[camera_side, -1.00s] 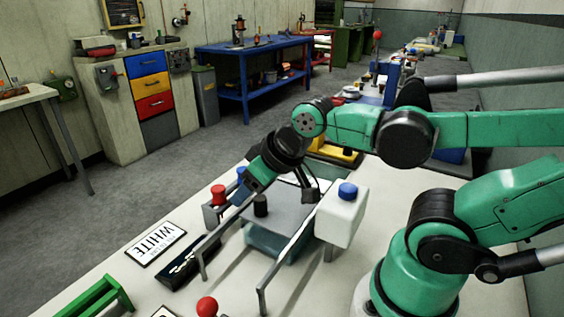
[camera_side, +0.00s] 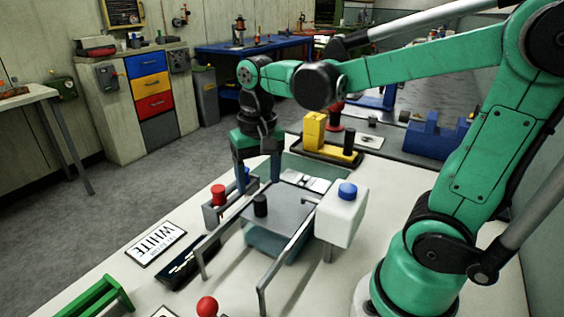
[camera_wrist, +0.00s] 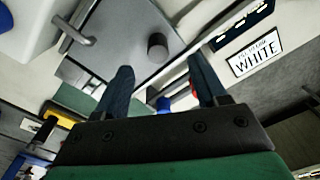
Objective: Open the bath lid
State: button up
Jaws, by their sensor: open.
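The bath lid is a flat grey plate (camera_side: 284,209) with a short dark knob (camera_side: 260,205), lying between two metal rails. Part of the teal bath (camera_side: 268,243) shows below it, and a teal-edged area with pale items shows behind it. My gripper (camera_side: 258,186) points down, open and empty, at the lid's far-left side, behind the knob in the side view. In the wrist view, the knob (camera_wrist: 157,46) stands on the lid (camera_wrist: 120,35), beyond and between the spread fingertips (camera_wrist: 160,68). I see no contact with it.
A metal rail (camera_side: 287,262) runs close along the lid. A white bottle with a blue cap (camera_side: 341,215) stands right. A yellow object (camera_side: 315,130) sits in a tray behind.

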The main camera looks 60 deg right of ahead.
aim_at(260, 198)
jog(key=shift+d+f, duration=0.1)
jog(key=shift+f, duration=2.75)
grip_shut()
